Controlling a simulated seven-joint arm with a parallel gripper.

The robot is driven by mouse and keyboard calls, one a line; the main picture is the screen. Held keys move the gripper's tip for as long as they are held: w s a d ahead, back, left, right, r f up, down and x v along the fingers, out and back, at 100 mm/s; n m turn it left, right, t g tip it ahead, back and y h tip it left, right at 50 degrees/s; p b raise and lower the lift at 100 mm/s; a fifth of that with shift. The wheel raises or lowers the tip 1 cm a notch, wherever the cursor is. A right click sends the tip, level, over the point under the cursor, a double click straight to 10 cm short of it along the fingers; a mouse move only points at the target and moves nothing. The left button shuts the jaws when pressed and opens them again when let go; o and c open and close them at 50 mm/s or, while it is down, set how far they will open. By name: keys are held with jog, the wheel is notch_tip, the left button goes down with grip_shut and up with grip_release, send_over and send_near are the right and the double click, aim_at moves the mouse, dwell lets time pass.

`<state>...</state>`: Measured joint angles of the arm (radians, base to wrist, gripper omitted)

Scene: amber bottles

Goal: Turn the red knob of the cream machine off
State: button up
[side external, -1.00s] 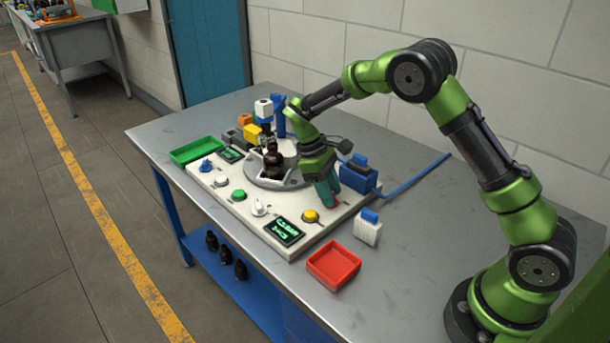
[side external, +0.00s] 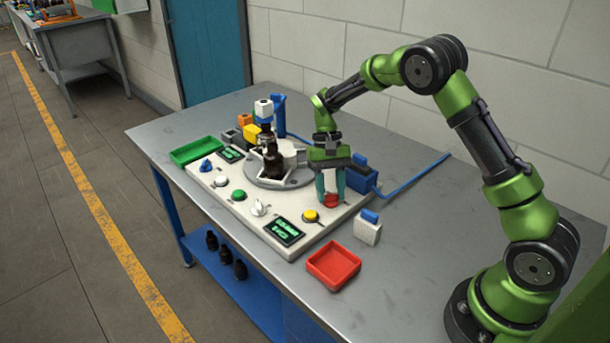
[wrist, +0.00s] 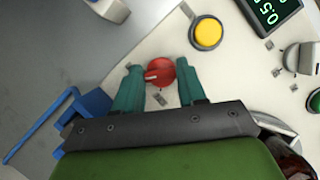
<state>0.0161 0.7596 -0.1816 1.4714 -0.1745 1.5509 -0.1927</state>
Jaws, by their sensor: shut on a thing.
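The cream machine (side external: 250,217) is a flat panel on the metal table with buttons, knobs and displays. Its red knob (side external: 331,201) is at the panel's right side. In the wrist view the round red knob (wrist: 160,71) has a pale pointer mark aimed left. My gripper (side external: 331,195) points down over the knob, with one teal finger on each side. In the wrist view my gripper (wrist: 160,84) is shut on the red knob, the fingers partly hiding its sides.
A yellow button (side external: 310,215) and a lit display (side external: 283,232) are beside the knob. A blue block (side external: 360,176) with a cable stands behind it. A red tray (side external: 333,266) and a white-and-blue block (side external: 368,229) sit in front.

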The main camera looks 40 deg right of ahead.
jog(key=shift+r+m+t+y, duration=0.1)
jog(key=shift+m+t+y, duration=0.3)
jog(key=shift+m, duration=0.8)
jog(key=o, duration=1.1)
jog(key=shift+c, duration=0.2)
jog(key=v, duration=1.6)
jog(key=shift+d+r, duration=0.2)
jog(key=shift+r, duration=0.15)
